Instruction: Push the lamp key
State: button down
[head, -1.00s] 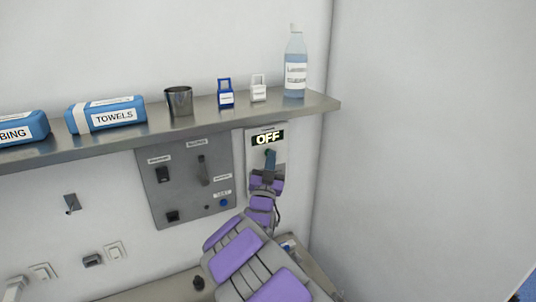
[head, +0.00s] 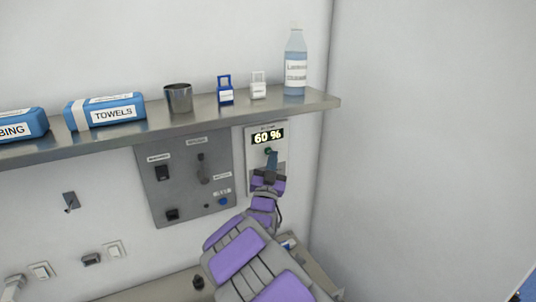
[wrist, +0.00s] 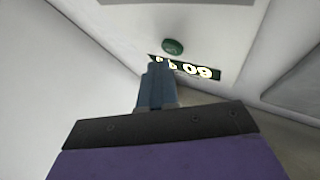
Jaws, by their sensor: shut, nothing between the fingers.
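The lamp panel (head: 281,175) is a pale plate on the wall under the shelf. Its display (head: 267,137) reads 60 %. A small round green key (head: 267,150) sits just below the display. My gripper (head: 271,156) is shut and empty, its blue fingertips just below the key and partly over it. In the wrist view the panel shows inverted: the green key (wrist: 173,46) is in plain sight beyond my gripper (wrist: 158,68), and the fingers hide part of the display (wrist: 197,70). A gap seems to separate fingertips and key.
A grey switch panel (head: 184,188) is directly left of the lamp panel. The wall to the right is bare.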

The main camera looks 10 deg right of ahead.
jog(key=s+d+b, duration=0.2)
jog(key=s+b, duration=0.1)
jog(key=s, duration=0.2)
jog(key=shift+s, duration=0.35)
dwell(0.3)
jog(key=s+f+n+g+y, duration=0.2)
jog(key=s+f+g+y, duration=0.4)
jog(key=s+f+g, duration=0.65)
jog(key=s+f+n+g+y, duration=0.1)
jog(key=s+g, duration=0.4)
jog(key=s, duration=1.3)
jog(key=s+f+n+g+y, duration=0.1)
jog(key=s+g, duration=0.5)
jog(key=s, duration=1.3)
jog(key=f+n, duration=0.1)
jog(key=n, duration=0.1)
jog(key=shift+a+f+n, duration=0.15)
jog(key=shift+n, duration=0.15)
